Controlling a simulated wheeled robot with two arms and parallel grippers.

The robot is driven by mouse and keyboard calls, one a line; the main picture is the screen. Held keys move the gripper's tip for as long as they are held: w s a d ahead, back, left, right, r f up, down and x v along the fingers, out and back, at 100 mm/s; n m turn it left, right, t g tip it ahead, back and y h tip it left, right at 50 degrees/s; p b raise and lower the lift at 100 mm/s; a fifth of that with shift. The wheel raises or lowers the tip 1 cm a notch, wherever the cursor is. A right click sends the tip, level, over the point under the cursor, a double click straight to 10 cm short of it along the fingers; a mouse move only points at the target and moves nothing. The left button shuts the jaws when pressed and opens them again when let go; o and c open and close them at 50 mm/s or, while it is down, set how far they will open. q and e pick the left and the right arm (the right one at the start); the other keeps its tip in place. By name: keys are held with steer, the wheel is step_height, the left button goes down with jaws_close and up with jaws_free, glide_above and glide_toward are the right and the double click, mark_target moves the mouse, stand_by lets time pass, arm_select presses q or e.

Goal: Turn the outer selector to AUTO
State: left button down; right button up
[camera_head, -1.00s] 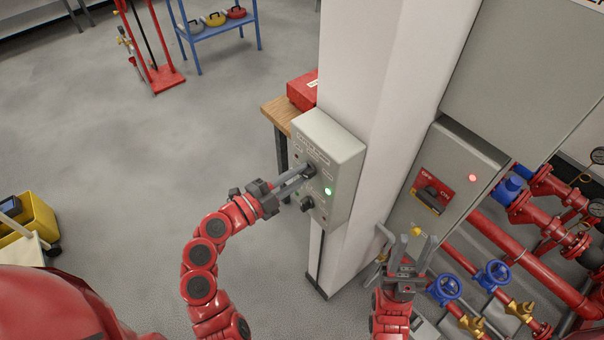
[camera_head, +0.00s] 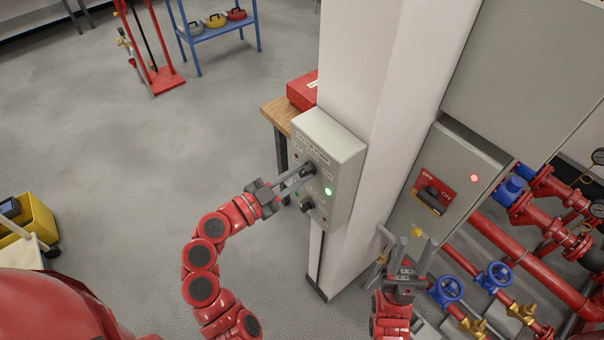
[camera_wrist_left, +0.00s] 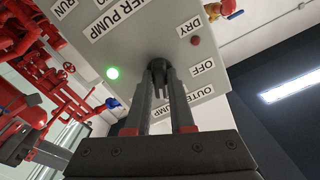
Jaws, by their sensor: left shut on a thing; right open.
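The grey pump control box (camera_head: 318,190) is on the white pillar. Its upper black selector knob (camera_wrist_left: 158,67) is between the fingertips of my left gripper (camera_head: 306,172), which is shut on it. In the left wrist view, an upside-down OUTER PUMP label (camera_wrist_left: 205,88) lies beside this knob, partly hidden by my fingers (camera_wrist_left: 159,95). An OFF label (camera_wrist_left: 203,67) is near the knob; no AUTO label is readable and the knob's pointing is unclear. A second black knob (camera_head: 306,204) sits lower on the box. My right gripper (camera_head: 415,252) is open and empty.
A green lamp (camera_head: 328,191) glows on the box. A grey switch cabinet (camera_head: 447,185) stands to the right, with red pipes (camera_head: 525,260) and blue valve wheels beside it. A wooden table with a red case (camera_head: 302,90) is behind the box.

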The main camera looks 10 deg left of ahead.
mark_target(301, 175)
arm_select(q)
steer(key=n, duration=0.5)
steer(key=shift+n+p, duration=0.3)
steer(key=shift+n, duration=0.1)
steer(key=c, duration=0.7)
jaws_free()
steer(key=shift+s+a+f, duration=0.1)
steer(key=b+v, duration=0.4)
steer(key=b, duration=0.1)
steer(key=shift+s+a+f, duration=0.1)
steer(key=shift+a+f, duration=0.05)
steer(key=shift+a, duration=0.05)
steer(key=shift+s+a+r+b, duration=0.25)
steer(key=shift+s+a+b, duration=0.1)
steer(key=shift+s+a, duration=0.15)
